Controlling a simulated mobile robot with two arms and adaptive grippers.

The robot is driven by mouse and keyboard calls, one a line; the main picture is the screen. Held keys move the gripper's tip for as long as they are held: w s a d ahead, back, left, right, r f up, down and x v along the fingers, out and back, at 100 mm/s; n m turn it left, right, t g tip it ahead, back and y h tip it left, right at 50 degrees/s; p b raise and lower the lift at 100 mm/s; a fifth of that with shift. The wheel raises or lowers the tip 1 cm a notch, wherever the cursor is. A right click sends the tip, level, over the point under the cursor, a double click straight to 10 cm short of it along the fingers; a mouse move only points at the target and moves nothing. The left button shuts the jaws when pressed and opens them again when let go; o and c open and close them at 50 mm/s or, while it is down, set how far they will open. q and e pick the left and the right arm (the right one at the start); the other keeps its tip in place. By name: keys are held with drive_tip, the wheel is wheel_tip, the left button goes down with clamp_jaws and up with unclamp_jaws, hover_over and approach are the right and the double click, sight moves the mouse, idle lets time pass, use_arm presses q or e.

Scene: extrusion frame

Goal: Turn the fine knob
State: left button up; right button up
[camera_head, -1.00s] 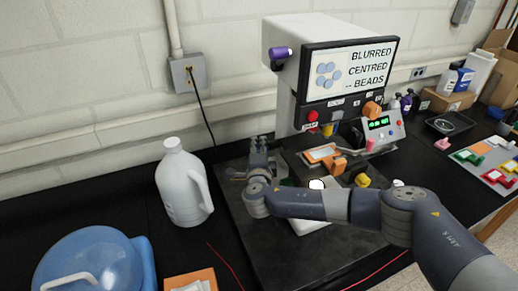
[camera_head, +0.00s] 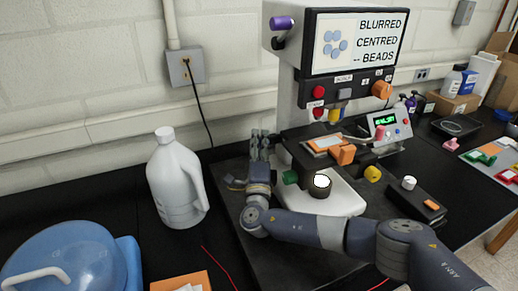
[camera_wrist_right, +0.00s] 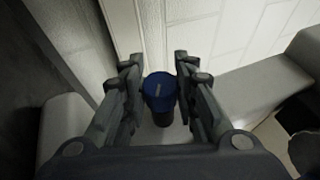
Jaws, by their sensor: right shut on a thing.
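My right gripper (camera_head: 259,147) points up at the left side of a microscope-like machine (camera_head: 290,90), its arm coming in from the lower right. In the right wrist view, a round blue knob (camera_wrist_right: 159,86) with a light line on its face sits between the two fingers (camera_wrist_right: 157,68), and the gripper is shut on it. In the head view this knob is hidden by the gripper. A green knob (camera_head: 290,177) and a yellow knob (camera_head: 373,173) show lower on the machine. Which knob is labelled fine cannot be read. My left gripper is not in view.
A white jug (camera_head: 172,185) stands left of the machine, near my right gripper. A blue-lidded container (camera_head: 75,255) is at the lower left. A small display box (camera_head: 388,128) and a black box with a white knob (camera_head: 418,203) stand to the right.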

drive_tip(key=o, duration=1.1)
drive_tip(key=r+v, duration=0.1)
drive_tip(key=v, duration=0.4)
drive_tip(key=r+v, duration=0.1)
drive_tip(key=v, duration=0.5)
drive_tip(key=s+r+v, duration=0.1)
drive_tip(key=v, duration=0.4)
drive_tip(key=shift+s, duration=0.15)
